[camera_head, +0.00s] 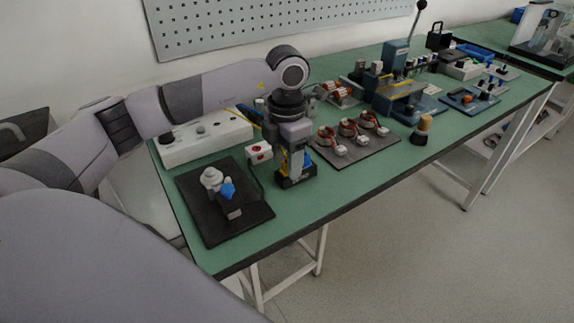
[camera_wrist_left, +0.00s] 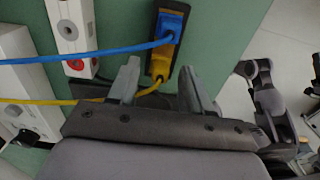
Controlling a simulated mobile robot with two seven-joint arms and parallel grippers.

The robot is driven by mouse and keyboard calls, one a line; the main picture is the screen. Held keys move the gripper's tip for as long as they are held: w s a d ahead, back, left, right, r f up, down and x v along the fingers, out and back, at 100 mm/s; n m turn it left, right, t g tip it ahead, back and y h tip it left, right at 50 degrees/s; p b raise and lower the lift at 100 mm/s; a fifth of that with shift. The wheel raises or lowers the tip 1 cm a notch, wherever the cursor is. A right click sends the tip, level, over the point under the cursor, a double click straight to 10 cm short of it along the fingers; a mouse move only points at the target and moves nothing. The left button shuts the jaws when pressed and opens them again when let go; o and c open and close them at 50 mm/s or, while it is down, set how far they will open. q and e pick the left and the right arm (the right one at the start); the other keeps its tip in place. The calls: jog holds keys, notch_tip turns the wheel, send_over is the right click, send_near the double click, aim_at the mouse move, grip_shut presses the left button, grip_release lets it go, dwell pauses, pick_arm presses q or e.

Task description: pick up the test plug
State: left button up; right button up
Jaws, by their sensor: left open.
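A block with a blue part and a yellow part in a dark base (camera_head: 297,181) stands on the green table, partly hidden by my left gripper (camera_head: 293,168). I take it for the test plug. In the left wrist view its blue part (camera_wrist_left: 171,23) has a blue cable and its yellow part (camera_wrist_left: 160,66) has a yellow cable. My left gripper (camera_wrist_left: 158,70) is open there, with the yellow part showing between its fingertips. I cannot tell whether the fingers touch it. My right gripper is not in view.
A white box with a red button (camera_head: 259,152) stands just left of the gripper. A black plate (camera_head: 200,226) carries a grey fixture with a blue part. A dark board (camera_head: 365,153) with several copper-wound stators lies to the right. The table's front edge is close.

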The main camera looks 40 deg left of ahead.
pick_arm(q)
jog(key=shift+f, duration=0.15)
grip_shut()
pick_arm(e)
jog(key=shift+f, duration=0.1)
pick_arm(q)
notch_tip(320, 180, up, 20)
jog(key=p, duration=0.2)
jog(key=shift+p, duration=0.3)
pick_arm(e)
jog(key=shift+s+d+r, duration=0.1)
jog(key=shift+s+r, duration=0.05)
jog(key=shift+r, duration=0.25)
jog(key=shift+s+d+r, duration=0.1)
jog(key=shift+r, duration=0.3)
